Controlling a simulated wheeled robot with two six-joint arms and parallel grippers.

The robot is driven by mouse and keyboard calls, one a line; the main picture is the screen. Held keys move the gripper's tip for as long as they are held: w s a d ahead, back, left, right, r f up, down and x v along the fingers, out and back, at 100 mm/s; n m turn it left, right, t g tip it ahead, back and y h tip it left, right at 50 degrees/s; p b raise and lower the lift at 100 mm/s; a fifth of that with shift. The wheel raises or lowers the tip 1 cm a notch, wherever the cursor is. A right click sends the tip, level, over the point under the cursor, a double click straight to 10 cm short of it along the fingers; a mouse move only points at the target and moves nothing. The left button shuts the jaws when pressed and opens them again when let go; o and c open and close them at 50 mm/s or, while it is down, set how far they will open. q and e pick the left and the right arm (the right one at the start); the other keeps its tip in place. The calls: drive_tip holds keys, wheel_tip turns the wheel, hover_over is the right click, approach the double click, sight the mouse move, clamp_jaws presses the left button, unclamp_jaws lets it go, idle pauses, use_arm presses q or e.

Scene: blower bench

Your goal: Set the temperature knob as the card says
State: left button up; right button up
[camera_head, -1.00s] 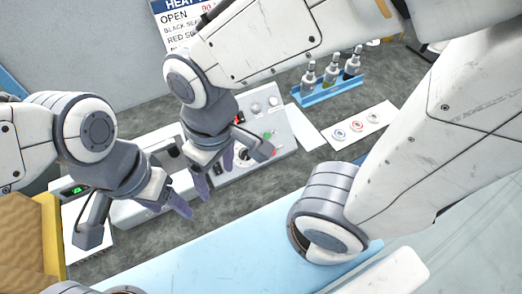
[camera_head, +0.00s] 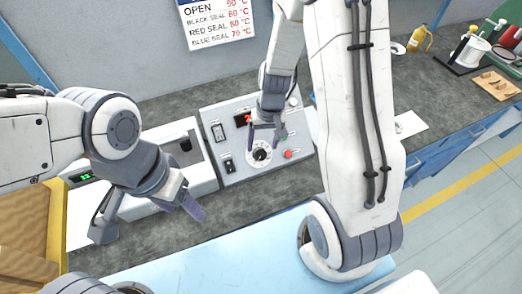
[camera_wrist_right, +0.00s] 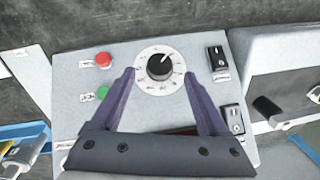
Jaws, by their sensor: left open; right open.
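The temperature knob (camera_head: 261,154) is a black dial on a round white scale, on the sloped grey control panel (camera_head: 236,173). In the right wrist view the knob (camera_wrist_right: 160,66) lies just beyond and between my fingertips, its white pointer slanting to the upper right. My right gripper (camera_head: 266,138) is open over the panel and does not appear to touch the knob. The card (camera_head: 218,22) on the wall lists OPEN 90 °C, black seal 80, red seal 80 and blue seal 70, as far as I can read. My left gripper (camera_head: 150,222) is open left of the panel, empty.
A red button (camera_head: 291,154) and rocker switches (camera_head: 228,166) sit beside the dial. A red display (camera_head: 242,120) is partly covered by my right arm. A device with a green readout (camera_head: 84,177) stands left. A yellow bottle (camera_head: 420,39) stands at the back right.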

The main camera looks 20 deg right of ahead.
sight(264, 153)
drive_tip(key=f, duration=0.4)
drive_tip(key=shift+a+b, duration=0.25)
drive_tip(key=shift+b, duration=0.05)
clamp_jaws()
drive_tip(key=shift+f, duration=0.1)
drive_tip(key=shift+f+b, duration=0.15)
drive_tip(key=shift+b, duration=0.6)
drive_tip(key=m+t+y+b, duration=0.1)
drive_tip(key=m+y+b, duration=0.1)
drive_tip(key=b, duration=0.2)
drive_tip(key=m+y+b, duration=0.1)
drive_tip(key=m+b, duration=0.1)
drive_tip(key=b, duration=0.3)
drive_tip(key=d+m+t+y+b, duration=0.1)
drive_tip(key=m+y+b, duration=0.1)
drive_tip(key=b, duration=0.3)
drive_tip(key=shift+s+f+m+t+y, duration=0.1)
drive_tip(key=shift+f+m+t+y, duration=0.2)
drive_tip(key=shift+m, duration=0.2)
drive_tip(key=shift+s+d+r+m+t+y+b, duration=0.1)
drive_tip(key=shift+m+t+y+b, duration=0.4)
drive_tip(key=shift+m+b, duration=0.4)
drive_tip(key=shift+s+r+m+t+y+b, duration=0.1)
drive_tip(key=shift+m+t+y+b, duration=0.4)
drive_tip(key=shift+m+b, duration=0.4)
